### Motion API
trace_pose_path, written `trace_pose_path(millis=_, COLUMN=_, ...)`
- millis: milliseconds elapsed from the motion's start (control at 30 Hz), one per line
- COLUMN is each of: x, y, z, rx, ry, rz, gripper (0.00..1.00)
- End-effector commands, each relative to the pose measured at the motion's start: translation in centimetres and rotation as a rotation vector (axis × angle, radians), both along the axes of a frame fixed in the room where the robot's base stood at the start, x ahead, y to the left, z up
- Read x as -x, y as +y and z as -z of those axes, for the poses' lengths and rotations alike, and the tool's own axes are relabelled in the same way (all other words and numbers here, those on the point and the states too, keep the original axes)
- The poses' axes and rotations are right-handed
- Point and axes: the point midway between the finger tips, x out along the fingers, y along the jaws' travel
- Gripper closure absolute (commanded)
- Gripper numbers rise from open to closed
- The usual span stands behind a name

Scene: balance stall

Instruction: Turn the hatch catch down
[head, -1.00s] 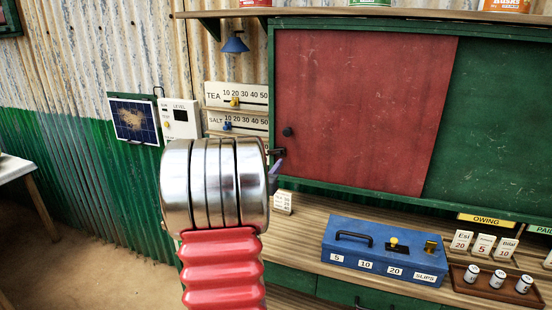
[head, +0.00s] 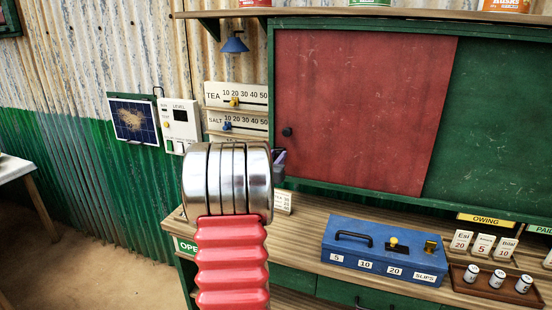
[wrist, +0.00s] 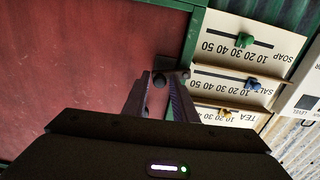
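The hatch has a red panel (head: 365,110) in a green frame, with a round dark knob (head: 287,132) at its left edge. In the wrist view, turned upside down, a dark catch (wrist: 164,61) sits at the edge of the panel and frame, just beyond my fingertips. I cannot tell whether a finger touches the catch.
Price sliders (head: 236,98) and a white level box (head: 181,124) are on the wall left of the hatch. A blue cash box (head: 385,250) and a tray of small tins (head: 492,284) stand on the counter (head: 300,232) below. A shelf (head: 400,14) runs above.

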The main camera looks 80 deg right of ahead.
Motion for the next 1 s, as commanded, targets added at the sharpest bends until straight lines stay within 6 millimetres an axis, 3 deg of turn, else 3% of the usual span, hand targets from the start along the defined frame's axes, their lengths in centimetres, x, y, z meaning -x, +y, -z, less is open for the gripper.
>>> trace_pose_path(millis=333, x=-0.1, y=0.0, z=0.0, rx=0.0, ry=0.0, rz=-0.001, gripper=1.0)
trace_pose_path(millis=667, x=-0.1, y=0.0, z=0.2, rx=0.003, ry=-0.034, rz=-0.002, gripper=1.0)
trace_pose_path(millis=1000, x=0.0, y=0.0, z=1.1, rx=0.019, ry=-0.222, rz=-0.003, gripper=1.0)
